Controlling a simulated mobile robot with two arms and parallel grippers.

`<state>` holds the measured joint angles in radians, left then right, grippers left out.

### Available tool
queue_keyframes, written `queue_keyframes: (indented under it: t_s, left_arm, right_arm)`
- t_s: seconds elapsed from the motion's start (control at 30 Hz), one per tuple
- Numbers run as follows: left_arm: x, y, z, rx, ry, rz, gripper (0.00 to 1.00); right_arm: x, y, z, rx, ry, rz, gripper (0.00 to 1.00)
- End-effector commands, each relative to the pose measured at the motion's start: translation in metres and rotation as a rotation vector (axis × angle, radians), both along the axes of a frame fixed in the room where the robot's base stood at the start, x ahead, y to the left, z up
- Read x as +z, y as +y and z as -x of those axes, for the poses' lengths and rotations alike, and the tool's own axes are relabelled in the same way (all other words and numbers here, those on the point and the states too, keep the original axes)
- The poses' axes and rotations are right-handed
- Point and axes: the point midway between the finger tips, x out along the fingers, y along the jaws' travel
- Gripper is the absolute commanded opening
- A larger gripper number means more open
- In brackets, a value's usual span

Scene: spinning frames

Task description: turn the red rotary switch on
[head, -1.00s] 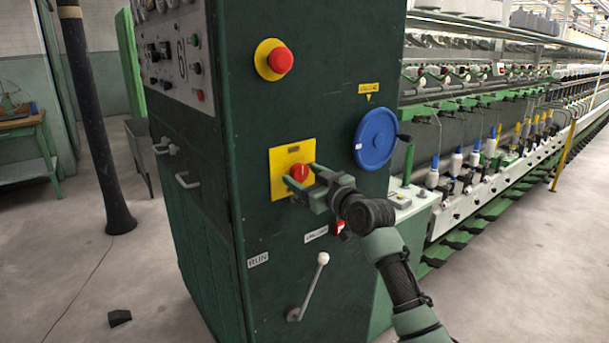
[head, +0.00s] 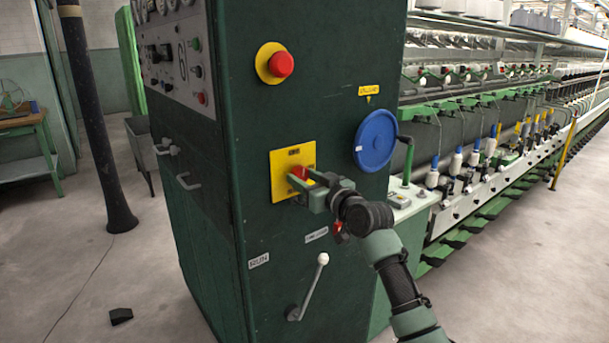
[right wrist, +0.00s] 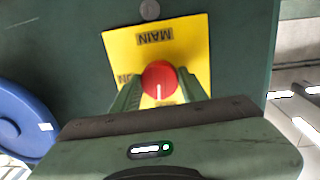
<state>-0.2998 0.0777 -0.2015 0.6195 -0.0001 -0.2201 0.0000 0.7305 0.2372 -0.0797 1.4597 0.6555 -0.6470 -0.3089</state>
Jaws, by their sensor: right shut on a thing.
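The red rotary switch (head: 299,172) sits on a yellow plate (head: 281,187) on the front of the dark green cabinet. It also shows in the right wrist view (right wrist: 159,76), as a round red knob with a white line pointing toward the gripper. The yellow plate there (right wrist: 190,37) has a label reading MAIN, seen upside down. My right gripper (head: 298,181) is shut on the red switch. In the right wrist view its fingers (right wrist: 159,90) lie on either side of the knob. My left gripper is not in view.
A red push button (head: 281,64) on a yellow disc is above the switch. A blue handwheel (head: 376,140) is to its right. A metal lever (head: 311,284) is below. A dark post (head: 95,130) stands at the left. Open floor lies at the left and right.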

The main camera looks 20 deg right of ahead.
Motion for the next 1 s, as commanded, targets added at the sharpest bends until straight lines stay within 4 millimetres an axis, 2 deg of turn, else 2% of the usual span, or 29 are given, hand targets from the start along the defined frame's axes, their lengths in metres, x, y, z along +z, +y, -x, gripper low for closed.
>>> queue_keyframes:
  t_s: [0.03,0.3,1.0]
  left_arm:
    - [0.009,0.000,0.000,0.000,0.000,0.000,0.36]
    - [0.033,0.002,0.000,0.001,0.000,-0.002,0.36]
    - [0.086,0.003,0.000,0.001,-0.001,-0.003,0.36]
  right_arm:
    - [0.003,0.000,0.000,0.000,0.016,-0.036,0.03]
    - [0.004,0.000,0.000,-0.001,0.101,-0.271,0.03]
    - [0.005,-0.001,0.000,-0.001,0.327,-0.897,0.03]
